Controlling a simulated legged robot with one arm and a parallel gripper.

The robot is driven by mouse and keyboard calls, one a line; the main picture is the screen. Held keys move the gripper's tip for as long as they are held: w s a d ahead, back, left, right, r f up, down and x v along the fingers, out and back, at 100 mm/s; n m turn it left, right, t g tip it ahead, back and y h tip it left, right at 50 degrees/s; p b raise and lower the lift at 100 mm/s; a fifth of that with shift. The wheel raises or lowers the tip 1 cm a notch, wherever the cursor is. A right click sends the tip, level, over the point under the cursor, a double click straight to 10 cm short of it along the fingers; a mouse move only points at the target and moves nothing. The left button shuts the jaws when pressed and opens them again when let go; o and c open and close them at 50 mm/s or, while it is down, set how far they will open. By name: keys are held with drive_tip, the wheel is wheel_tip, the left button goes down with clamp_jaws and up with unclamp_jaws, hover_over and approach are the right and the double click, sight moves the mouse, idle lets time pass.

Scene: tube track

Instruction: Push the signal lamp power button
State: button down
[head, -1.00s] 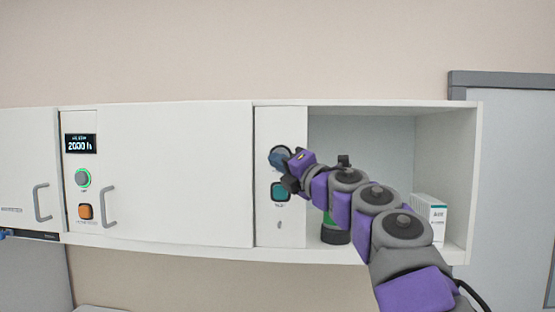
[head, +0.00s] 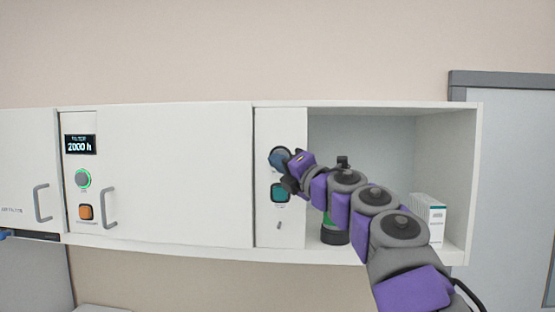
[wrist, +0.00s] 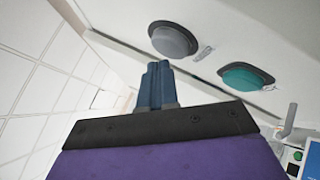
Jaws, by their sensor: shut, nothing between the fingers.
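A narrow white panel (head: 291,120) on the wall cabinet carries a round, dark-rimmed grey button and, below it, a teal button (head: 280,193). Their labels are too small to read, so I cannot tell which one is the signal lamp power button. In the wrist view the grey button (wrist: 173,40) and the teal button (wrist: 246,77) both show as domes. My gripper (head: 281,161) is in front of the grey button and partly covers it in the head view. Its blue fingers (wrist: 156,82) are shut and empty, pointing beside the grey button; contact cannot be told.
A small lever (head: 279,225) sits below the teal button. The open compartment on the right holds a black-and-green object (head: 334,236), partly behind my arm, and a white box (head: 430,218). Left, another panel has a display (head: 80,145), a green-ringed knob (head: 83,179) and an orange button (head: 86,212).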

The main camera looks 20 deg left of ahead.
drive_tip(key=shift+w+d+r, duration=0.1)
drive_tip(key=shift+w+d, duration=0.05)
drive_tip(key=shift+d, duration=0.1)
drive_tip(key=shift+w+a+p, duration=0.2)
drive_tip(key=shift+w+p, duration=0.1)
drive_tip(key=shift+p, duration=0.2)
idle(0.3)
drive_tip(key=shift+s, duration=0.15)
drive_tip(key=shift+s+d+b, duration=0.4)
drive_tip(key=shift+s+b, duration=0.35)
drive_tip(key=shift+s, duration=0.05)
drive_tip(key=shift+w, duration=0.1)
